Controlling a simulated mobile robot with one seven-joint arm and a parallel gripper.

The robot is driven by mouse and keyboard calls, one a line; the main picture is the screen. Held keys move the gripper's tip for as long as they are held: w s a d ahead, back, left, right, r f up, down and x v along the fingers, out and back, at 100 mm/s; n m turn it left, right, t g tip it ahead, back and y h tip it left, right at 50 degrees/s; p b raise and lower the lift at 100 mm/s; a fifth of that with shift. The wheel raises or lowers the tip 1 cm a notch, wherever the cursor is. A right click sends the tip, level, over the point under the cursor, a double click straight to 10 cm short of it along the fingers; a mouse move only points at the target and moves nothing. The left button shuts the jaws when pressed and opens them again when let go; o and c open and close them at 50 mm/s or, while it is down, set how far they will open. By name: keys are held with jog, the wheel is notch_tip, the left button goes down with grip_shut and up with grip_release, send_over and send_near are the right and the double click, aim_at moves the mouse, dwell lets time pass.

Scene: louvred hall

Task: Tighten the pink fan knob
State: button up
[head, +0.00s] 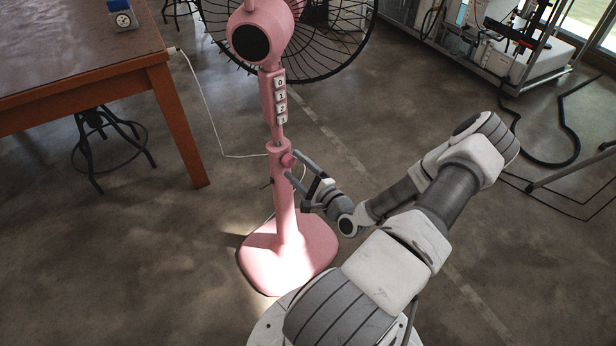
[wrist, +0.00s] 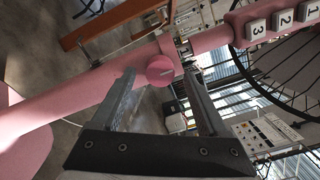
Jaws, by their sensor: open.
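The pink fan knob (head: 287,160) is a small round knob on the right side of the pink stand's collar. My gripper (head: 292,163) is open, with one finger above and one below the knob in the head view. In the wrist view my gripper (wrist: 158,74) has a finger on either side of the knob, with gaps visible. I cannot tell how deep the knob sits between the fingers. The pink fan (head: 285,210) stands upright on its base.
White numbered buttons (head: 281,100) sit on the fan column above the knob. A wooden table (head: 90,75) stands at the left with a stool (head: 105,135) under it. A white cable (head: 205,110) runs behind the fan. The floor at front left is clear.

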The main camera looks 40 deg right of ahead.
jog(key=s+a+p, duration=0.1)
jog(key=s+p, duration=0.2)
jog(key=s, duration=1.4)
